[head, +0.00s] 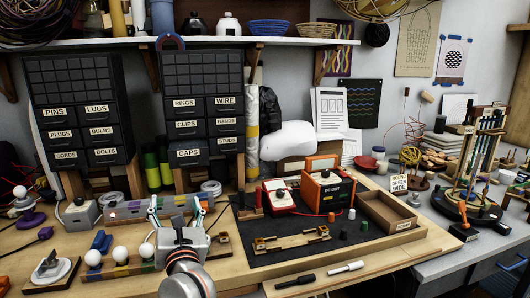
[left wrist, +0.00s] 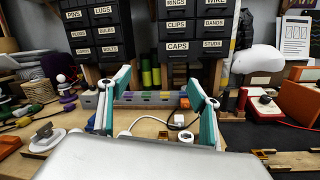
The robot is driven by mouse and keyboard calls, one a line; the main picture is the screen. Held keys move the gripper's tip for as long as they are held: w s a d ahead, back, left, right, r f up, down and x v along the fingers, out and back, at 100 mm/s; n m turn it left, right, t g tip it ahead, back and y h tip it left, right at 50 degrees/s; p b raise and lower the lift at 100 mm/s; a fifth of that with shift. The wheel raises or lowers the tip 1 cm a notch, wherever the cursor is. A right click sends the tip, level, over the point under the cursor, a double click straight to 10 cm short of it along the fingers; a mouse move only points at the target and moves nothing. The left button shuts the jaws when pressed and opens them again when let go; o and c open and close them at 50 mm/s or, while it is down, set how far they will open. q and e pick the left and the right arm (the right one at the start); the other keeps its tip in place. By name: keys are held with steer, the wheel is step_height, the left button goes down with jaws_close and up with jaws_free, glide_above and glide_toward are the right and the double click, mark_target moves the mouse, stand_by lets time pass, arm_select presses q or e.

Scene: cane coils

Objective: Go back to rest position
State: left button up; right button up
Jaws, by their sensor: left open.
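My left gripper (head: 177,211) is over the front left part of the wooden workbench (head: 226,283), with its arm coming in from below. Its two teal-edged fingers are spread apart, with nothing between them. In the left wrist view the open fingers (left wrist: 160,98) point toward the back of the bench. A grey strip with coloured blocks (left wrist: 150,98) and a white cable (left wrist: 150,119) show beyond and between them. My right gripper is in neither view.
White balls on a strip (head: 119,254) lie just left of my left gripper. A dark mat (head: 262,228) to its right holds a red meter (head: 279,196), an orange power box (head: 320,185) and a wooden tray (head: 388,211). Drawer cabinets (head: 84,105) stand behind.

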arm_select(q)
steer(key=s+d+f+m+h, duration=0.3)
steer(key=s+f+m+h, duration=0.35)
steer(key=f+m, duration=0.75)
steer(key=s+d+f+m+h, duration=0.4)
steer(key=s+f+m, duration=0.5)
steer(key=m, duration=0.9)
steer(key=s+a+f+m+g, duration=0.2)
steer(key=s+f, duration=0.4)
steer(key=f, duration=0.4)
steer(key=s+a+f+m+g, duration=0.3)
steer(key=s+f+m+g, duration=0.2)
steer(key=f, duration=0.6)
steer(key=s+m, duration=0.2)
steer(key=shift+s+a+m+y, duration=0.2)
steer(key=shift+s+m+y, duration=0.05)
steer(key=shift+m+y, duration=0.1)
